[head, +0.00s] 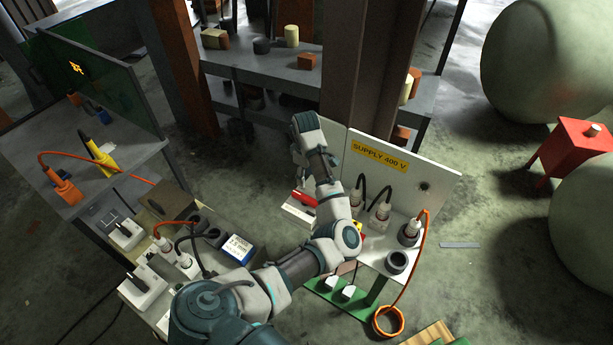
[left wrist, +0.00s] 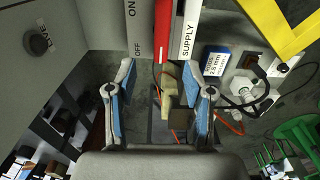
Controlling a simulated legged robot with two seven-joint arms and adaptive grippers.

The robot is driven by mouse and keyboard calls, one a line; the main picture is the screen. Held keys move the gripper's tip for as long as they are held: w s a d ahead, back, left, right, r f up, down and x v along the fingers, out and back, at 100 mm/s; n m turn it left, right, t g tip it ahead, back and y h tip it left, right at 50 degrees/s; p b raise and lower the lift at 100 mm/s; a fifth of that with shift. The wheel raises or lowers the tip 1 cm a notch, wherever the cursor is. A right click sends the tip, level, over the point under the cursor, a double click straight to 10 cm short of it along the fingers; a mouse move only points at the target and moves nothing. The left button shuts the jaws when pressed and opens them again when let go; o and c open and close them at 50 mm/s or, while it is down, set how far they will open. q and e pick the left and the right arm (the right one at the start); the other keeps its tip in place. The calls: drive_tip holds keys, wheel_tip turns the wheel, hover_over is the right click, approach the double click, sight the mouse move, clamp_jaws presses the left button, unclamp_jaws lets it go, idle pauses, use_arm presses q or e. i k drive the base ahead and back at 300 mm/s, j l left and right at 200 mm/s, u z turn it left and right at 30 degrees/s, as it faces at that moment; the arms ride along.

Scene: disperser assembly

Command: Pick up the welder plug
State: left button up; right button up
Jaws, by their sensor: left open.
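No plug is marked as the welder plug, so I cannot tell which one it is. One grey-white plug with an orange cable (head: 409,231) stands upright at the right of the supply panel (head: 440,190). Two more plugs with black cables (head: 381,211) stand left of it. White plugs also lie on the left bench, and one white plug with a black cable (left wrist: 241,88) shows in the left wrist view. My left gripper (head: 299,158) is open and empty beside the panel's left edge; its two fingers show apart in the wrist view (left wrist: 160,70). My right gripper is not seen.
A red switch handle (left wrist: 162,30) is close ahead of the left fingers.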

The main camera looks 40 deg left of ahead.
sight(382, 213)
drive_tip(key=k+l, duration=0.6)
drive_tip(key=l, duration=0.15)
drive_tip(key=k+l, duration=0.55)
drive_tip(key=l, duration=0.15)
